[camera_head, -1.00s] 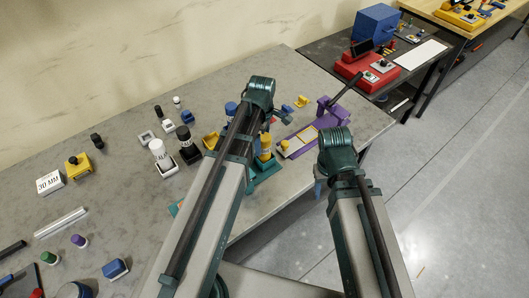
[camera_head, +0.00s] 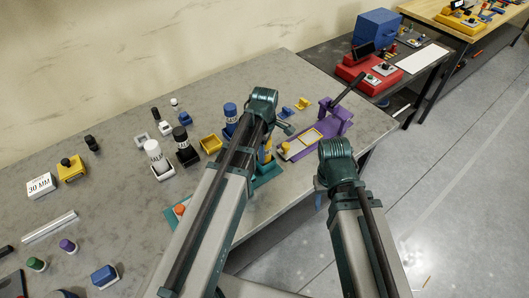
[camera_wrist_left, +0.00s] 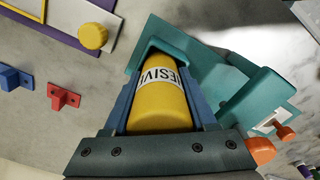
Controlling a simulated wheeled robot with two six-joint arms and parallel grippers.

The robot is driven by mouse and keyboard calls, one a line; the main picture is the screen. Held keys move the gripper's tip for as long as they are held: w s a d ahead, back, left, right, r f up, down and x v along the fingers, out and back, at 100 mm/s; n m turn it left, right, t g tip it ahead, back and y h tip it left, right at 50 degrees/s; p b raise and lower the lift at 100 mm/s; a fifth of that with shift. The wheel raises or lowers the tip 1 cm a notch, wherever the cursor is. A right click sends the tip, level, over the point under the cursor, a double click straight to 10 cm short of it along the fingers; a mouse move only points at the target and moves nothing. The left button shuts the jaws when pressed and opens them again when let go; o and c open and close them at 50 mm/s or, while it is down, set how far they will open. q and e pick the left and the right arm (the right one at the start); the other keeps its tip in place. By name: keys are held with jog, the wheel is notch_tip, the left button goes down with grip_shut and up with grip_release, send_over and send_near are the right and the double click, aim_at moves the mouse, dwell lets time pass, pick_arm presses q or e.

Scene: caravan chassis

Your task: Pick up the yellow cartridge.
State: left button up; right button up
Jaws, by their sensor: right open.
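The yellow cartridge (camera_wrist_left: 158,105) with a white lettered label fills the middle of the left wrist view. It sits at a teal holder (camera_wrist_left: 235,80), which wraps its far end. In the head view the cartridge (camera_head: 266,150) is mostly hidden behind my left arm. My left gripper (camera_wrist_left: 160,95) has its blue fingers on both sides of the cartridge, very close to it. Whether they press on it cannot be told. My right gripper (camera_head: 318,196) hangs off the table's front edge, away from the cartridge, mostly hidden behind its own wrist, and is open.
A purple fixture (camera_head: 325,130) stands right of the holder. Small red (camera_wrist_left: 63,97) and blue brackets (camera_wrist_left: 12,78) lie nearby.

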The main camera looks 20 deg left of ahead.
pick_arm(q)
grip_shut()
jog(key=shift+r, duration=0.1)
notch_tip(320, 180, up, 10)
jog(key=p, duration=1)
